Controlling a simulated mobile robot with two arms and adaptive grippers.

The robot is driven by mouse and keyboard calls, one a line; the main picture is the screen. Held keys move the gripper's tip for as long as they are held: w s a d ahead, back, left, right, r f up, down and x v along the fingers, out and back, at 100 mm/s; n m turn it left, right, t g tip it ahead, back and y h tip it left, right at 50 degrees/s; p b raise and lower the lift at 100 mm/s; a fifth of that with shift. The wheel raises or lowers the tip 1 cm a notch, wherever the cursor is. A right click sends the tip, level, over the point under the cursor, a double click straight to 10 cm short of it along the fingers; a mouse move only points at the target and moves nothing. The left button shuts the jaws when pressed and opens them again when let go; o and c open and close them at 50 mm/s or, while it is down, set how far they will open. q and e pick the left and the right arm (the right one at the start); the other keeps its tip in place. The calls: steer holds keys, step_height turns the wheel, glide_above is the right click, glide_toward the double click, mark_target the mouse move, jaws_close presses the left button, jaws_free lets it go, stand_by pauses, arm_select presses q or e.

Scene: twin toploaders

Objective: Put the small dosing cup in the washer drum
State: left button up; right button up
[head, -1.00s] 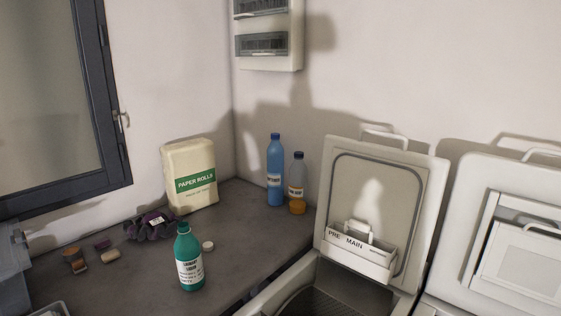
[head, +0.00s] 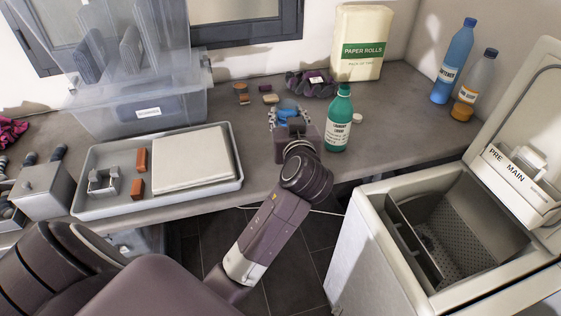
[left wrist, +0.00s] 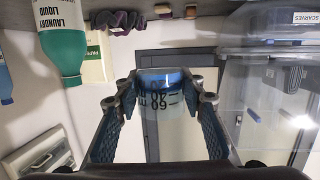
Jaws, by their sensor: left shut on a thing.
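The small dosing cup (left wrist: 161,98) is clear with dark measuring marks and a blue band, and sits between the fingers of my left gripper (left wrist: 163,108) in the left wrist view. In the head view, my left gripper (head: 290,118) is shut on the cup, over the worktop left of the green bottle; the blue of the cup (head: 287,104) shows at the fingertips. The washer drum (head: 455,232) is a perforated metal tub in the open top-loader at the right, apart from my gripper. My right gripper is not in view.
The green laundry liquid bottle (head: 339,122) stands close to the right of my gripper, with a white cap (head: 357,118) beside it. The raised lid (head: 519,150) stands behind the drum opening. A tray (head: 86,193) and a clear bin (head: 150,100) occupy the worktop's left.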

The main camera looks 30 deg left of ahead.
mark_target(281, 103)
arm_select(q)
steer(key=a, duration=0.1)
steer(key=w+a+r, duration=0.2)
steer(key=shift+a+r, duration=0.1)
steer(key=shift+a, duration=0.15)
steer(key=shift+h, duration=0.3)
step_height(281, 103, down, 16)
steer(key=shift+r+p, duration=0.15)
steer(key=shift+p, duration=0.4)
steer(key=shift+f, duration=1.95)
steer(key=shift+s+d, duration=0.1)
steer(key=shift+f+b, duration=0.25)
steer(key=shift+b, duration=0.2)
steer(key=o, duration=1.2)
steer(key=shift+r, duration=0.1)
steer(key=shift+c, duration=0.2)
